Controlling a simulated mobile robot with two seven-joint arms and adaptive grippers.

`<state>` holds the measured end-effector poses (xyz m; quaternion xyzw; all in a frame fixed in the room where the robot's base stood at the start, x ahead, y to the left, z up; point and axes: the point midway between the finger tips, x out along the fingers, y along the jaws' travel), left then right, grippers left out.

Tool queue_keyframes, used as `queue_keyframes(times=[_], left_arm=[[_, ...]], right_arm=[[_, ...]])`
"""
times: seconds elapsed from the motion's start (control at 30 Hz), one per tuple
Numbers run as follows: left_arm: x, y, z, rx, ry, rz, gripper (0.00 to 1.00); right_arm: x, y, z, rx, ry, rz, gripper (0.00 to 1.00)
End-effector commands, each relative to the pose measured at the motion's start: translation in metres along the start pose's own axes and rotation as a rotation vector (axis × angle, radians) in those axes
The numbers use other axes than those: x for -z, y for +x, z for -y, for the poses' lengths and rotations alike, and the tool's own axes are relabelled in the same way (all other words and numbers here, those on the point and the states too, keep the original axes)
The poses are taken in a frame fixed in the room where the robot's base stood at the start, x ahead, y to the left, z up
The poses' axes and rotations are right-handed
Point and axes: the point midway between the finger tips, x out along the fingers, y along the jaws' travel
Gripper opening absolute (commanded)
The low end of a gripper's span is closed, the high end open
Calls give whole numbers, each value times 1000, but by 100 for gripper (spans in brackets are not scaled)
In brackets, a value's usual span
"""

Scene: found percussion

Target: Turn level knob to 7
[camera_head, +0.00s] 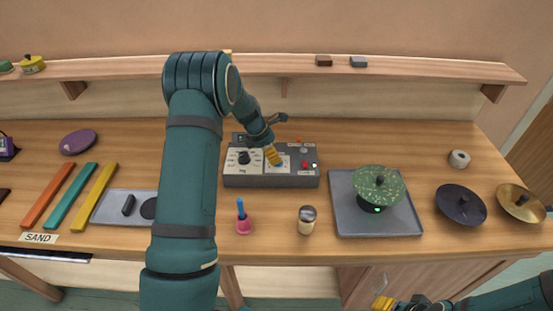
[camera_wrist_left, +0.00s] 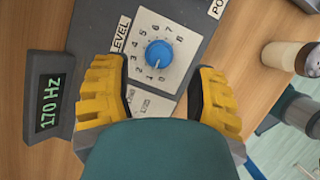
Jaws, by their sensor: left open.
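The blue level knob (camera_wrist_left: 159,54) sits on a white dial plate (camera_wrist_left: 160,30) with numbers from 0 to 8 in the left wrist view. A small pale mark on it seems to point toward the low numbers near 0 and 1. My left gripper (camera_wrist_left: 158,72) is open, its yellow fingers apart on either side, with the knob ahead between them and not gripped. In the head view my left gripper (camera_head: 272,156) is over the grey control box (camera_head: 270,181) and partly hides the dial. My right gripper (camera_head: 383,303) is at the bottom edge, partly cut off.
A black knob (camera_head: 243,158) is left of the gripper on the box. A display (camera_wrist_left: 49,100) reads 170 Hz. A pink-based blue tool (camera_head: 243,222) and a shaker (camera_head: 307,220) stand in front. A tray (camera_head: 345,220) with a green cymbal (camera_head: 378,184) is at right.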

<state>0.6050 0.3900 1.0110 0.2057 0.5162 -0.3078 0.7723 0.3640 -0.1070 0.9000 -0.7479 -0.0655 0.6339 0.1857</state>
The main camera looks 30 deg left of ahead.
Motion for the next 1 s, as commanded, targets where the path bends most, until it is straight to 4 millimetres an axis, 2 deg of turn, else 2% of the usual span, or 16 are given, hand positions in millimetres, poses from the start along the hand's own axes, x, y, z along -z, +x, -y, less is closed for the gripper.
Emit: queue_keyframes(times=[0.1, 0.23, 0.63, 0.67, 0.8, 0.83, 1.0], left_arm=[[0, 19, 0, 2, 0, -1, 58], [0, 30, 0, 0, 0, -1, 58], [0, 36, 0, -1, 0, 0, 58], [0, 36, 0, -1, 0, 0, 53], [0, 36, 0, -1, 1, 0, 4], [0, 36, 0, 0, 1, 0, 0], [0, 36, 0, 0, 2, 0, 0]], right_arm=[[0, 1, 0, 0, 0, 0, 47], [0, 1, 0, 0, 0, 0, 47], [0, 1, 0, 0, 0, 0, 47], [0, 1, 0, 0, 0, 0, 47], [0, 1, 0, 0, 0, 0, 47], [0, 1, 0, 0, 0, 0, 47], [0, 1, 0, 0, 0, 0, 47]])
